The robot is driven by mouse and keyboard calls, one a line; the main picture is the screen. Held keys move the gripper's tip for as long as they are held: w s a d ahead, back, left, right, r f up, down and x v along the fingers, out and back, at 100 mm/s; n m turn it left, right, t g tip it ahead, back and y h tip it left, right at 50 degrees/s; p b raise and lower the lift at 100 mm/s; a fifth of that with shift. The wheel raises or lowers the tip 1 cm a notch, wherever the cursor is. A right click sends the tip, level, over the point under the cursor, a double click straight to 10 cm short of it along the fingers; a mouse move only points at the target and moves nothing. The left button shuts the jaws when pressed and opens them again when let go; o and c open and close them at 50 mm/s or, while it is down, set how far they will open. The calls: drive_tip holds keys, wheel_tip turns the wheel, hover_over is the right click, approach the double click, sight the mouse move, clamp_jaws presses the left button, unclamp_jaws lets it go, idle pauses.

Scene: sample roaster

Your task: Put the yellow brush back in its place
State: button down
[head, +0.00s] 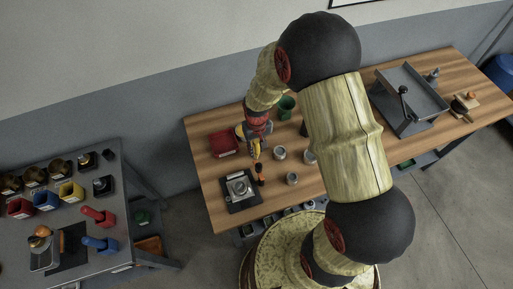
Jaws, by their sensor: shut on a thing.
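My gripper (254,146) is over the left part of the wooden table, pointing down. It is small in the head view and partly hidden by its own links. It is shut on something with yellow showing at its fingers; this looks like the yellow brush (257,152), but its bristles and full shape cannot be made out. Whether it touches the table cannot be told. I cannot pick out the brush's place.
A red tray (223,143), green cup (286,104), metal jars (280,153), an orange-topped tool (261,170) and a black-based device (241,188) surround my gripper. A grey lever machine (408,99) stands right. The left table (118,204) holds coloured bins and scoops.

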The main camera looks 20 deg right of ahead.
drive_tip(key=c, duration=2.1)
unclamp_jaws()
drive_tip(key=shift+f, duration=0.1)
drive_tip(key=o, duration=0.5)
wheel_tip(320, 180, up, 12)
drive_tip(key=shift+s+p, duration=0.1)
drive_tip(key=shift+p, duration=0.8)
wheel_tip(320, 180, up, 10)
drive_tip(key=s+t, duration=0.1)
drive_tip(key=s, duration=0.1)
drive_tip(key=s+r+t, duration=0.1)
drive_tip(key=s+r, duration=0.4)
drive_tip(key=s+r+t, duration=0.2)
drive_tip(key=s+r, duration=0.4)
drive_tip(key=s+r+t, duration=0.1)
drive_tip(key=s+r, duration=0.4)
drive_tip(key=shift+s+r, duration=0.15)
drive_tip(key=shift+r, duration=0.25)
